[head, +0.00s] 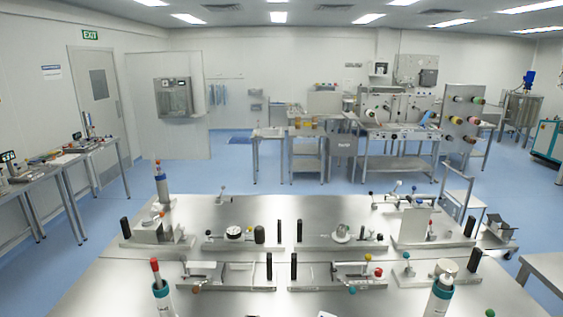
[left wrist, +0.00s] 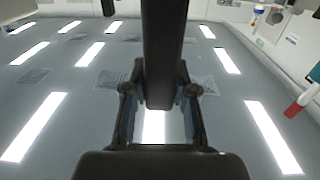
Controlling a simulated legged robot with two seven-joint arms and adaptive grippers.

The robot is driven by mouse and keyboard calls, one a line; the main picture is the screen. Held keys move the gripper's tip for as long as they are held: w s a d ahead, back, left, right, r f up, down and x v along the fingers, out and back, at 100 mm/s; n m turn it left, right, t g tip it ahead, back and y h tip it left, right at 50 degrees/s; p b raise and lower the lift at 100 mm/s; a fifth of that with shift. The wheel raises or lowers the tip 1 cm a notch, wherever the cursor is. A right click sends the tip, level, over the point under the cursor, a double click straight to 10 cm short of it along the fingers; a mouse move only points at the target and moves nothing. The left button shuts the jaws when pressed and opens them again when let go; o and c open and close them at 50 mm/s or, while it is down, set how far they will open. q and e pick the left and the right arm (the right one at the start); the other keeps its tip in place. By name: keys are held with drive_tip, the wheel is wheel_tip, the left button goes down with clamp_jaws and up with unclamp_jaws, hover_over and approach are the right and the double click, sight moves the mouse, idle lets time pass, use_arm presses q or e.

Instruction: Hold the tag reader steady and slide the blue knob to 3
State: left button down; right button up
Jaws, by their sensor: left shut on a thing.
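My left gripper (left wrist: 160,97) shows in the left wrist view, with a finger on each side of a thick black bar (left wrist: 163,45). It is shut on the end of this bar, which comes in from the top edge. Which fixture the bar belongs to cannot be told. In the head view several metal fixtures with black upright handles stand on the steel table (head: 115,277). A blue-green knob (head: 351,290) shows small at the front edge of a fixture. I cannot single out the tag reader, or read any scale. Neither gripper shows in the head view.
A white cylinder (head: 438,298) is at front right. Fixtures crowd the table; side benches (head: 75,160) stand left. Blue floor lies open beyond.

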use_arm(q)
drive_tip(key=shift+f+b, duration=0.2)
drive_tip(key=shift+b, duration=0.15)
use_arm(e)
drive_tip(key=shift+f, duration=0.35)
use_arm(q)
drive_tip(key=shift+f, duration=0.2)
